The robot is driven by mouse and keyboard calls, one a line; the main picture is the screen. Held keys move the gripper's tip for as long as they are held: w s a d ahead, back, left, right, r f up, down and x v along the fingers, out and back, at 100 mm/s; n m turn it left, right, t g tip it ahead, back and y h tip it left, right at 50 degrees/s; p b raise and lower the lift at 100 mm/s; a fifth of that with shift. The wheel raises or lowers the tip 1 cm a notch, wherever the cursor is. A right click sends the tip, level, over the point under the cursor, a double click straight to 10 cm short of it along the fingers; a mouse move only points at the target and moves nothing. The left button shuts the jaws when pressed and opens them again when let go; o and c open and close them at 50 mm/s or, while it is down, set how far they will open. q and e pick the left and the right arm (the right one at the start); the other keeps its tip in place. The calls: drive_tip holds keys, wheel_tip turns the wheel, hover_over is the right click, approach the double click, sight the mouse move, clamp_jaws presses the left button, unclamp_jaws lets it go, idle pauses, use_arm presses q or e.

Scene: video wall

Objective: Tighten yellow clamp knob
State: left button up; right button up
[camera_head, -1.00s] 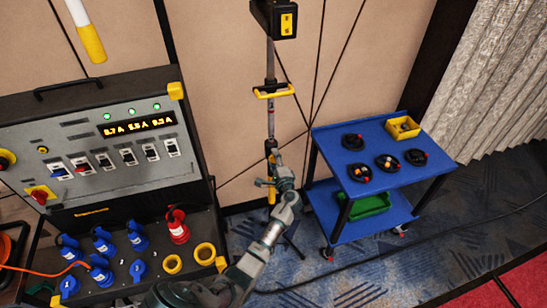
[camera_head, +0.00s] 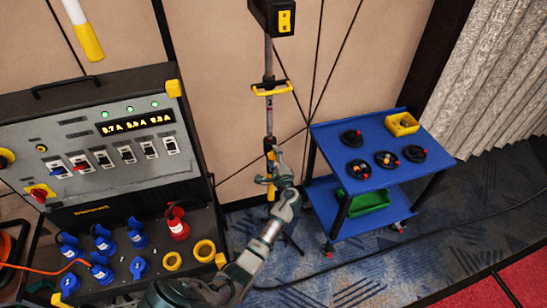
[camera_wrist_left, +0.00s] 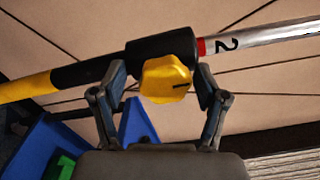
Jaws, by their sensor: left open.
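The yellow clamp knob (camera_wrist_left: 166,80) sits on a black collar (camera_wrist_left: 160,47) of a pole in the left wrist view. A yellow pole section (camera_wrist_left: 30,87) is on one side of the collar, and a silver section marked 2 (camera_wrist_left: 260,38) with a red band is on the other. My left gripper (camera_wrist_left: 160,80) is open, with one finger on each side of the knob; I cannot tell if either touches it. In the head view, my left gripper (camera_head: 274,168) is at the upright pole (camera_head: 269,130) and partly hides its collar. My right gripper is not in view.
A blue cart (camera_head: 340,140) with black cable coils and a yellow bin (camera_head: 402,124) stands right of the pole. A power panel (camera_head: 95,150) with blue and red plugs stands left. A black cable (camera_head: 340,268) crosses the carpet.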

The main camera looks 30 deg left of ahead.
use_arm(q)
drive_tip(key=v, duration=1.2)
drive_tip(key=shift+w+f, duration=0.1)
